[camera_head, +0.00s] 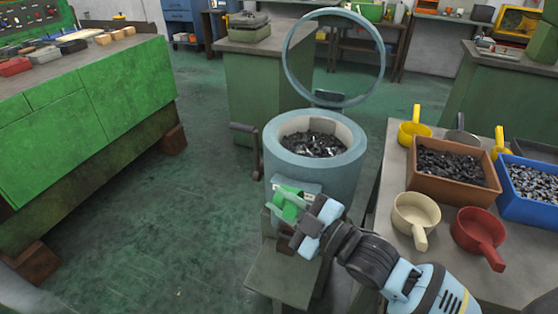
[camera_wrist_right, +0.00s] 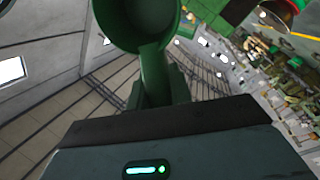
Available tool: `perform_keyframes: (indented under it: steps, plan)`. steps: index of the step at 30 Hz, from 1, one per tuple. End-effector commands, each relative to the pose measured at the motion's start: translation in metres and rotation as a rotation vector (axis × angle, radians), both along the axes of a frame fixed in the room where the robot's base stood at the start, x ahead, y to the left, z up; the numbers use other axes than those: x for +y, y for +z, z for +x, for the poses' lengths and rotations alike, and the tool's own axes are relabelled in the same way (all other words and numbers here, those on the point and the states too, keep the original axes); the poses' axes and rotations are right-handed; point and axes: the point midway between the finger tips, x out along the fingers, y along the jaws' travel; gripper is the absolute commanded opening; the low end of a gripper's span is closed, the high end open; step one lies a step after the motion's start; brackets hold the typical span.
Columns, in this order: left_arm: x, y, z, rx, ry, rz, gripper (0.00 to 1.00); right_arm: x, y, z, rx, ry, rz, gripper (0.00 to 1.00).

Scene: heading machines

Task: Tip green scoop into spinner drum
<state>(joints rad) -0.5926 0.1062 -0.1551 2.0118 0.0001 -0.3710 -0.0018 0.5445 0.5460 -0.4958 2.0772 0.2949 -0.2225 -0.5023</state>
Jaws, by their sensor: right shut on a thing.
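The spinner drum (camera_head: 268,170) is a grey-blue cylinder with its round lid ring (camera_head: 289,75) raised upright behind it. Dark metal pieces (camera_head: 315,145) lie inside the drum. My right gripper (camera_head: 297,222) is shut on the green scoop (camera_head: 285,203), in front of the drum and below its rim. In the right wrist view, the scoop's bowl (camera_wrist_right: 138,22) is partly cut off at the top, and its handle runs down between my fingers (camera_wrist_right: 165,88). The visible inside of the bowl looks empty. My left gripper is not in view.
A table at right holds a brown bin (camera_head: 452,193) of dark pieces, a blue bin (camera_head: 530,210) of grey pieces, a cream scoop (camera_head: 415,213), a red scoop (camera_head: 478,230) and yellow scoops (camera_head: 414,127). A green bench (camera_head: 90,110) stands at left. The floor between is clear.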

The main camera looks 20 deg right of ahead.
Motion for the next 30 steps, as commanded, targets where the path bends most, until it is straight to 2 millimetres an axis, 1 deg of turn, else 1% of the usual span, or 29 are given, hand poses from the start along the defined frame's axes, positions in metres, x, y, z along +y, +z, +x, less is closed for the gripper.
perform_keyframes:
  steps: [1, 3, 7, 11, 13, 18, 21, 24, 30]
  plan:
    - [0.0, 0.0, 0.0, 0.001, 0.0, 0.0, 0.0, 0.004, -0.001, -0.013, 0.003, -0.023, 0.01, 0.0]
    - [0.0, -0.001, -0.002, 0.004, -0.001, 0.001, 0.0, 0.004, -0.003, -0.027, 0.002, -0.067, 0.009, 0.0]
    - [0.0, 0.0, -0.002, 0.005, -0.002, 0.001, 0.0, -0.005, -0.007, -0.052, 0.007, -0.174, 0.009, 0.0]
    - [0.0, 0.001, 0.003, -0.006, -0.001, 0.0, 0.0, -0.026, -0.012, -0.076, 0.008, -0.307, 0.006, 0.0]
    - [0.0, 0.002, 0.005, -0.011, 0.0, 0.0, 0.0, -0.04, -0.016, -0.087, 0.007, -0.381, 0.004, 0.0]
    - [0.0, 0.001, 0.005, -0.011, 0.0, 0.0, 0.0, -0.07, -0.026, -0.114, 0.005, -0.531, 0.001, 0.0]
    - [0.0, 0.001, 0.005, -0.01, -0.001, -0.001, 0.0, -0.082, -0.03, -0.125, 0.004, -0.587, 0.001, 0.0]
    - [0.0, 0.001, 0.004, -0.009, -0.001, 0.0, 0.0, -0.09, -0.032, -0.132, 0.001, -0.619, -0.001, 0.0]
    - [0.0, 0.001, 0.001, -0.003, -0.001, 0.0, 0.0, -0.093, -0.033, -0.135, -0.005, -0.631, -0.002, 0.0]
